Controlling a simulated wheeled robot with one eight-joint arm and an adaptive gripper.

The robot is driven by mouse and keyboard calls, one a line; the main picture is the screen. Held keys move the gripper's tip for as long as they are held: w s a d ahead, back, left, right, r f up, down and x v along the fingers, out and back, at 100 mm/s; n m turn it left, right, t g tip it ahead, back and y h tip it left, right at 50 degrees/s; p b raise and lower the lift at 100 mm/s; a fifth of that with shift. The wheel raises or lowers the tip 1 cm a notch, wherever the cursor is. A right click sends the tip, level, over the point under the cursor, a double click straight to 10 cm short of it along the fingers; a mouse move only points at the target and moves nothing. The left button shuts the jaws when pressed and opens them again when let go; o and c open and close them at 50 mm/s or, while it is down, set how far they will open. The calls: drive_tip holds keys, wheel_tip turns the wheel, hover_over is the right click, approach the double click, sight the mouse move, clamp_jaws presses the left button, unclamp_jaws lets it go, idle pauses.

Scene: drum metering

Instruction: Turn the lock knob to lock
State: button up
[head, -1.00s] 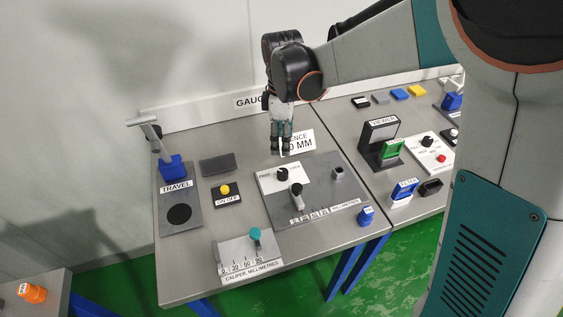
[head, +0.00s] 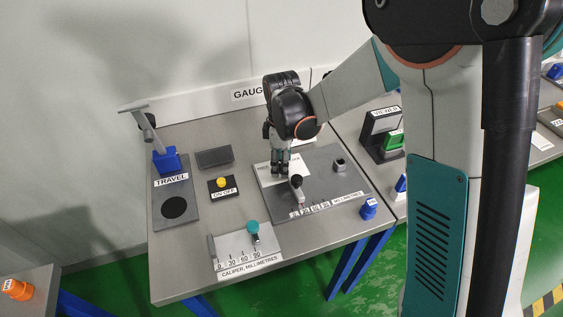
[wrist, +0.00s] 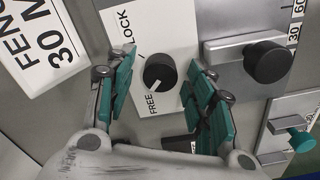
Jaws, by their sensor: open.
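The lock knob (wrist: 159,72) is a round black knob with a white pointer mark, on a white plate (wrist: 178,24) printed LOCK and FREE. In the wrist view its mark points down toward the FREE side. My gripper (wrist: 162,68) is open, with one teal-padded finger on each side of the knob and visible gaps between. I cannot tell how far the fingertips are above the plate. In the head view my gripper (head: 280,170) is over the white plate (head: 300,163), and it hides the knob.
A slider with a black handle (wrist: 267,62) is close right of the fingers in the wrist view. The caliper's teal knob (head: 252,227), yellow on/off button (head: 222,183) and blue travel block (head: 166,160) are on the same bench. A reference sign (wrist: 45,42) stands near the left finger.

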drive_tip(key=c, duration=1.1)
drive_tip(key=shift+o, duration=0.2)
drive_tip(key=shift+m, duration=0.4)
drive_tip(key=m, duration=0.3)
drive_tip(key=shift+m, duration=0.4)
drive_tip(key=m, duration=0.4)
drive_tip(key=shift+m, duration=0.3)
drive_tip(key=m, duration=0.4)
drive_tip(key=shift+m, duration=2.5)
